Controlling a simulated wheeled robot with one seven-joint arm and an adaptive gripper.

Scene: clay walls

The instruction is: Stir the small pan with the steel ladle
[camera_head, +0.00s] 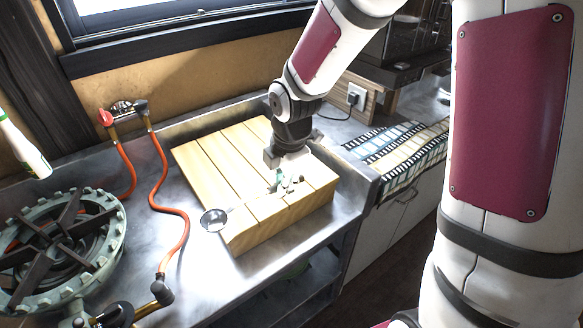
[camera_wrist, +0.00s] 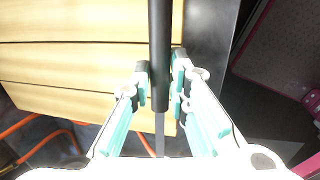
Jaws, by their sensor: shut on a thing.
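My gripper (camera_head: 284,183) is low over the wooden block at the centre of the counter. In the wrist view its two teal-padded fingers (camera_wrist: 160,80) are shut on the dark handle (camera_wrist: 160,40) of the steel ladle, with a thin steel shaft below it. In the head view the ladle's round bowl (camera_head: 213,219) shows at the left front edge of the block. The shaft between bowl and gripper is hard to make out. I cannot tell whether the ladle touches the block. No small pan shows in either view.
The slatted wooden block (camera_head: 210,165) stands on a metal counter (camera_head: 170,255). A gas burner (camera_head: 60,240) is at the left, with an orange hose (camera_head: 160,200) between it and the block. A white bottle (camera_head: 22,148) is at the left edge. A patterned cloth (camera_head: 405,150) lies right.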

